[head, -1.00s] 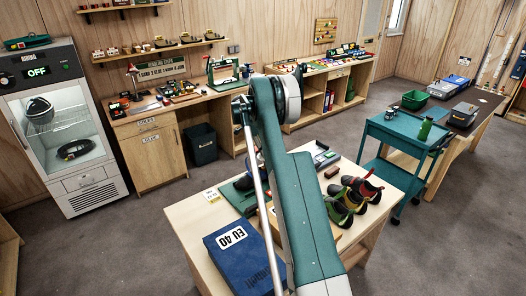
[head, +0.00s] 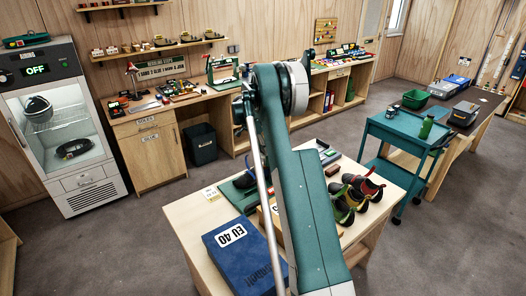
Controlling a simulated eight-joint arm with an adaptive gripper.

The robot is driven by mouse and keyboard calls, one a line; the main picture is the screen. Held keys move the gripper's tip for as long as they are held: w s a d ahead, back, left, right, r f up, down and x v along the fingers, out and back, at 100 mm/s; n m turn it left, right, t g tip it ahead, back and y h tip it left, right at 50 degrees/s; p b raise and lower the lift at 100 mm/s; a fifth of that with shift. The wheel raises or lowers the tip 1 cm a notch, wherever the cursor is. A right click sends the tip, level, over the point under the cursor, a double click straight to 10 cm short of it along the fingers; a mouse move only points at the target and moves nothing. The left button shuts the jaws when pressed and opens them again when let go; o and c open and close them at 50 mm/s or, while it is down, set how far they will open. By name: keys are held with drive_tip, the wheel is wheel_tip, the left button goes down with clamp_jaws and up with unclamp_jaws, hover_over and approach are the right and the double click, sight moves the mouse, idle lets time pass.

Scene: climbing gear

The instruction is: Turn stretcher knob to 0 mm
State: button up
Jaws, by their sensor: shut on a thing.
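The stretcher knob cannot be made out in the head view. A dark shoe (head: 244,181) shows on the near wooden table, beside a green mat or base (head: 234,195). My large green and white arm link rises in front of them and hides part of this area. My gripper is not visible, so its hold cannot be seen.
The near table (head: 188,219) also bears a blue box marked EU 40 (head: 238,262), a small label card (head: 211,192) and several colourful climbing shoes (head: 362,188). A green trolley (head: 402,130) stands to the right. A glass-door cabinet reading OFF (head: 62,125) stands far left.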

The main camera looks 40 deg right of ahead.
drive_tip(key=shift+s+n+t+b, duration=0.2)
drive_tip(key=shift+n+t+b, duration=0.6)
drive_tip(key=shift+n, duration=1)
drive_tip(key=o, duration=0.6)
drive_tip(key=shift+r, duration=0.1)
drive_tip(key=v, duration=1.1)
drive_tip(key=shift+a+r, duration=0.25)
drive_tip(key=shift+r, duration=0.05)
